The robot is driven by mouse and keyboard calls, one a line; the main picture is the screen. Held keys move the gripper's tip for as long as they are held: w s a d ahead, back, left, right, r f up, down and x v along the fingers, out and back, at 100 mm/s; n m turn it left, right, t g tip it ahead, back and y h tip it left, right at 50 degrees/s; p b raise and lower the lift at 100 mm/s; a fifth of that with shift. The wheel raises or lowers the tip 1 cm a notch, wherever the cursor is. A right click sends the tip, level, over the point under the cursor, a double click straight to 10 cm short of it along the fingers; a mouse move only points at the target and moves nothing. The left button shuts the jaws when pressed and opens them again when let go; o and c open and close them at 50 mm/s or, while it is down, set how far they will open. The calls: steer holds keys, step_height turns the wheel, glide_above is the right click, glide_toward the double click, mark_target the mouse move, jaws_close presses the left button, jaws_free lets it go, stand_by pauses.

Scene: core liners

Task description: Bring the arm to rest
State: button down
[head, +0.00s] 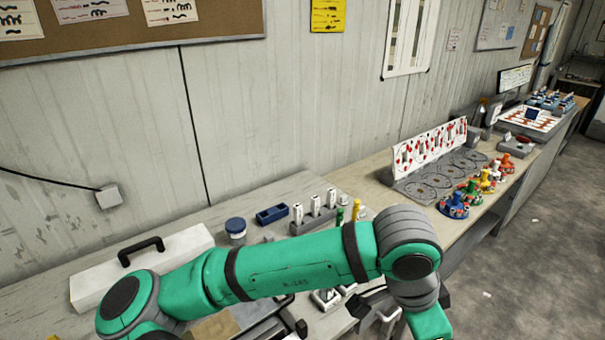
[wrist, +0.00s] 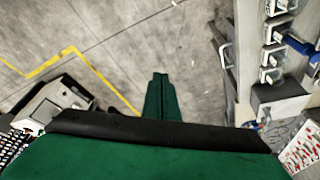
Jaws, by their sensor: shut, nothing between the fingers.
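My green arm spans the lower part of the head view, in front of the workbench (head: 290,190). Its elbow is at the right and the forearm drops out of the bottom edge, so my gripper is not seen there. In the wrist view my gripper (wrist: 160,78) shows as two narrow green fingers close together, shut and empty. They point out over the grey floor (wrist: 125,40), with nothing touching them.
A white case (head: 140,262) with a black handle lies on the bench at left. A blue tray (head: 272,214), a blue-lidded jar (head: 236,229) and white cylinders in a holder stand behind my arm. Coloured fixtures (head: 470,192) line the bench at right. Open floor (head: 535,240) lies right.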

steer(key=d+r+h, duration=0.2)
steer(key=d+h, duration=0.2)
steer(key=d, duration=0.3)
steer(key=w+d+r+n+t+h, duration=0.5)
steer(key=w+r+n+t+h, duration=0.1)
steer(key=r+h, duration=0.35)
steer(key=s+a+f+n+t+y, duration=0.1)
steer(key=a+f+n+t+y, duration=0.5)
steer(key=a+f+n, duration=0.45)
steer(key=a+f+n+t+y, duration=0.55)
steer(key=a+f, duration=0.25)
steer(key=f, duration=0.5)
steer(key=s+a+f+m+y, duration=0.1)
steer(key=s+a+f+y, duration=0.1)
steer(key=s, duration=0.6)
steer(key=s+a+f+m+g+y, duration=0.1)
steer(key=s+a+f+m+y, duration=0.1)
steer(key=s+a+f, duration=0.3)
steer(key=s+a+f+m+g+y, duration=0.1)
steer(key=s+a+f, duration=0.3)
steer(key=s, duration=0.9)
steer(key=a+m, duration=0.1)
steer(key=a, duration=0.2)
steer(key=shift+a+f+y, duration=0.15)
steer(key=shift+f+y, duration=0.1)
steer(key=shift+y, duration=0.15)
